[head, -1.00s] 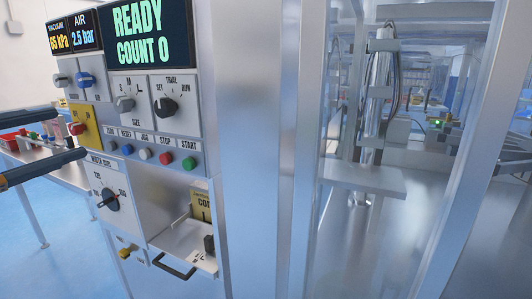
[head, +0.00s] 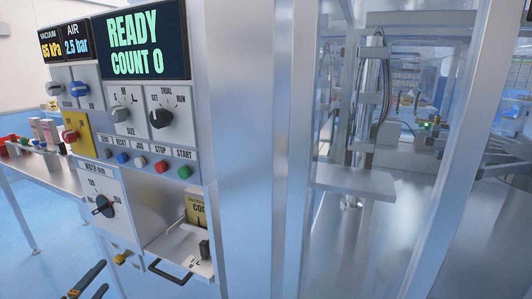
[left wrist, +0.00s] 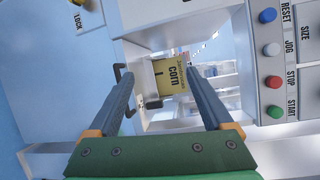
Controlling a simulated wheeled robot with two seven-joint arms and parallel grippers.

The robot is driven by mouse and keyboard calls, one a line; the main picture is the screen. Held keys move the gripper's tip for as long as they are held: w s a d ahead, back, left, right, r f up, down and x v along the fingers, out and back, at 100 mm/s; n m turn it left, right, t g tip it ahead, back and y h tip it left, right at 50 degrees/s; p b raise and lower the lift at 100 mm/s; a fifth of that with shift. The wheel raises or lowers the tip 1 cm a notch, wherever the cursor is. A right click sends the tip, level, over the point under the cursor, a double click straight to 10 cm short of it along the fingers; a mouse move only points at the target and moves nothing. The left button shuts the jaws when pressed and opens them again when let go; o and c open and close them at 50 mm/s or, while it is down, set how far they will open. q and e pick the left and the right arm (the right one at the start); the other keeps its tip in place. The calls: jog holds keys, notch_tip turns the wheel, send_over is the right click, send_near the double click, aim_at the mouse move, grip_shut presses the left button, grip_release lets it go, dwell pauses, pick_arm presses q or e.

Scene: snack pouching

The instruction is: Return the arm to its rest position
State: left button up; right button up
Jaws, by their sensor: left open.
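My left gripper (head: 104,276) is at the bottom left of the head view, below the panel's front and left of the open drawer. Its two dark fingers are apart with nothing between them. In the left wrist view the fingers (left wrist: 158,76) reach toward the drawer opening, where a yellow corn packet (left wrist: 172,76) shows beyond them. My right gripper is in neither view.
The control panel reads READY, COUNT 0 (head: 147,45). The drawer with a black handle (head: 172,272) juts out. A side table (head: 50,172) stands left; blue floor lies below it.

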pick_arm(q)
jog(key=s+d+f+n+g+y, duration=0.1)
jog(key=s+d+f+n+g, duration=0.15)
jog(key=s+f, duration=0.4)
jog(key=s+d+f+n+g, duration=0.1)
jog(key=s+f+n+g, duration=0.2)
jog(key=f, duration=0.7)
jog(key=s+d+f+n+g+y, duration=0.1)
jog(key=s+d+f+n+g, duration=0.1)
jog(key=s+f+n, duration=0.45)
jog(key=s+d+f+n+g, duration=0.1)
jog(key=s+d+f+g, duration=0.1)
jog(key=s+d+f, duration=0.3)
jog(key=s+d+f+n+g+h+p, duration=0.1)
jog(key=s+d+f, duration=0.4)
jog(key=s, duration=0.7)
jog(key=s+d+f+n+g+h, duration=0.1)
jog(key=s+d+f+n+g, duration=0.2)
jog(key=s, duration=0.6)
jog(key=d+f+g, duration=0.1)
jog(key=d+g, duration=0.1)
jog(key=d, duration=0.1)
jog(key=shift+s+d+f+p, duration=0.15)
jog(key=shift+d+f+p, duration=0.15)
jog(key=shift+f+p, duration=0.1)
jog(key=shift+g, duration=0.25)
